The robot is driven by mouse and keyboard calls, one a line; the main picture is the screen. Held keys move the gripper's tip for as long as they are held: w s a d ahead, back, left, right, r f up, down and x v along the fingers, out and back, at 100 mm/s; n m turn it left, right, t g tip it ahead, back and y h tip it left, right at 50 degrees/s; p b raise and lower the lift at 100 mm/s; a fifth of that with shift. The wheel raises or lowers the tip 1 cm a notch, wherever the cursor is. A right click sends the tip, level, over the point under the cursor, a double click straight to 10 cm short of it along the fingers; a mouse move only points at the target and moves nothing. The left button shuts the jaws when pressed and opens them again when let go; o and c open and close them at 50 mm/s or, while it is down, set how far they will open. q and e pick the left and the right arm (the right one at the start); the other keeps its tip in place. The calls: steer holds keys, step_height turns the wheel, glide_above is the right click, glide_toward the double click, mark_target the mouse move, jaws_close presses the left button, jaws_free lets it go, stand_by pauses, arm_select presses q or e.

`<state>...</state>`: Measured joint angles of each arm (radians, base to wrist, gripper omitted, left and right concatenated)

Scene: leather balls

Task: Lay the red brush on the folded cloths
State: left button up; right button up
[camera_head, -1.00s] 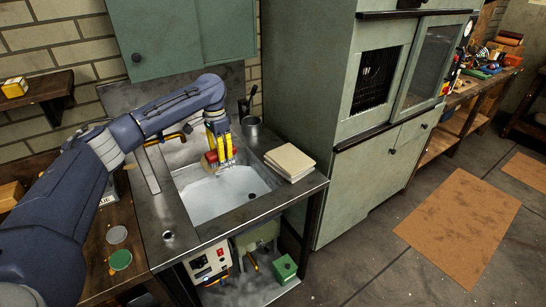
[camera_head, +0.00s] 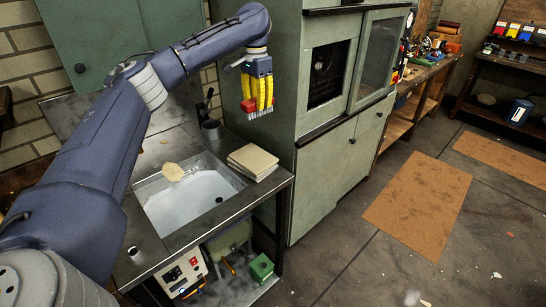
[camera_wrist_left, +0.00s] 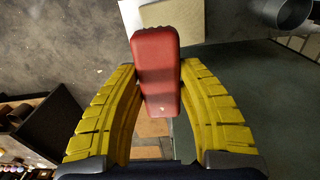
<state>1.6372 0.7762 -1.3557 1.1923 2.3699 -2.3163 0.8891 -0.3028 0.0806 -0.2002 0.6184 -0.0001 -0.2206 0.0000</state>
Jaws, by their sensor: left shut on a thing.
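My left gripper (camera_head: 257,98) is shut on the red brush (camera_head: 247,105). It holds the brush in the air, above and a little right of the folded cloths in the head view. Pale bristles hang below the fingers. In the left wrist view the red brush (camera_wrist_left: 158,75) sits between the two yellow fingers. The folded cloths (camera_head: 252,160) are a cream stack at the right end of the sink counter. A pale edge of the cloths (camera_wrist_left: 172,13) shows at the top of the left wrist view, partly hidden by the brush. My right gripper is not in view.
The sink basin (camera_head: 190,198) lies left of the cloths, with a round pale thing (camera_head: 172,172) at its far edge. A metal cup (camera_head: 211,130) stands behind the cloths. The green cabinet (camera_head: 320,190) rises close on the right.

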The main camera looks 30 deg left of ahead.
arm_select(q)
steer(key=shift+f, duration=0.1)
steer(key=shift+n, duration=0.3)
step_height(320, 180, down, 20)
steer(key=shift+s+a+r, duration=0.1)
steer(key=shift+s, duration=0.05)
stand_by(0.3)
steer(key=o, duration=1.1)
steer(key=shift+c, duration=0.2)
